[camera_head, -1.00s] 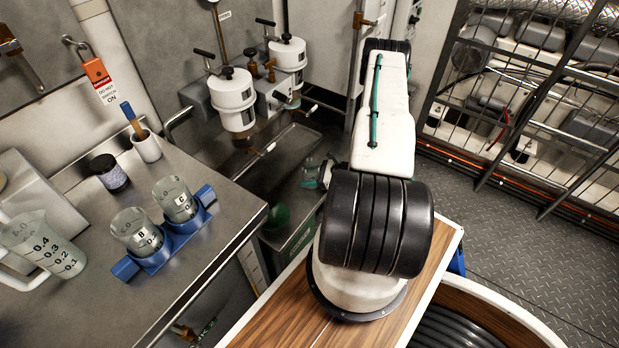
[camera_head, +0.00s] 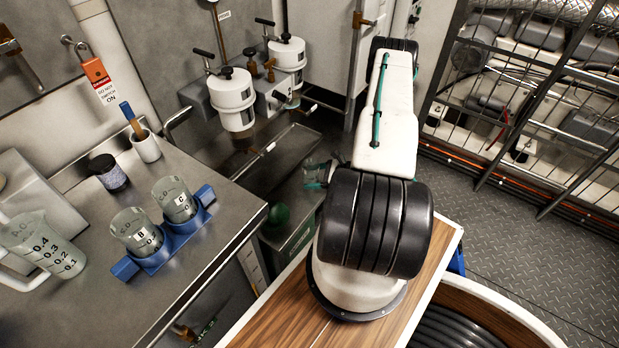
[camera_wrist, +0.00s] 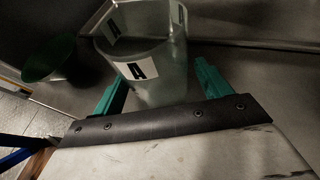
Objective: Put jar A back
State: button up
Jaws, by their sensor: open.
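Jar A (camera_wrist: 150,70) is a clear glass jar with white labels marked A, seen close up in the wrist view. My gripper (camera_wrist: 160,88) has its two green fingers apart, one on each side of the jar's near part; I cannot tell whether they touch it. In the head view, jar A (camera_head: 316,172) shows small beside the metal basin, partly hidden by my gripper and arm. Jar B (camera_head: 137,233) and jar C (camera_head: 175,200) stand in a blue rack (camera_head: 126,268) on the steel bench at the left.
A measuring jug (camera_head: 42,247), a dark-lidded jar (camera_head: 108,172) and a white cup with a brush (camera_head: 146,148) stand on the bench. White valve canisters (camera_head: 232,100) hang above the basin. A green funnel-like object (camera_wrist: 50,60) is left of jar A.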

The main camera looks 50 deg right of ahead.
jog(key=v, duration=1)
jog(key=a+r+n+g+y, duration=0.1)
jog(key=a+r+n+g, duration=0.45)
jog(key=r, duration=0.55)
jog(key=a+r+n+g+y, duration=0.1)
jog(key=a+r+n+g, duration=0.2)
jog(key=a+r+n, duration=0.65)
jog(key=a+r+n+g+y, duration=0.1)
jog(key=a+r+n+g, duration=0.3)
jog(key=r, duration=1)
jog(key=s+a+r+n+t+h, duration=0.1)
jog(key=s+a+r+n+h, duration=0.3)
jog(key=a+r, duration=0.5)
jog(key=s+a+r+n+h, duration=0.5)
jog(key=s+a+r+n, duration=0.1)
jog(key=a+r, duration=0.4)
jog(key=shift+a+r+n+t, duration=0.3)
jog(key=shift+r+n+t, duration=0.05)
jog(key=shift+n, duration=0.35)
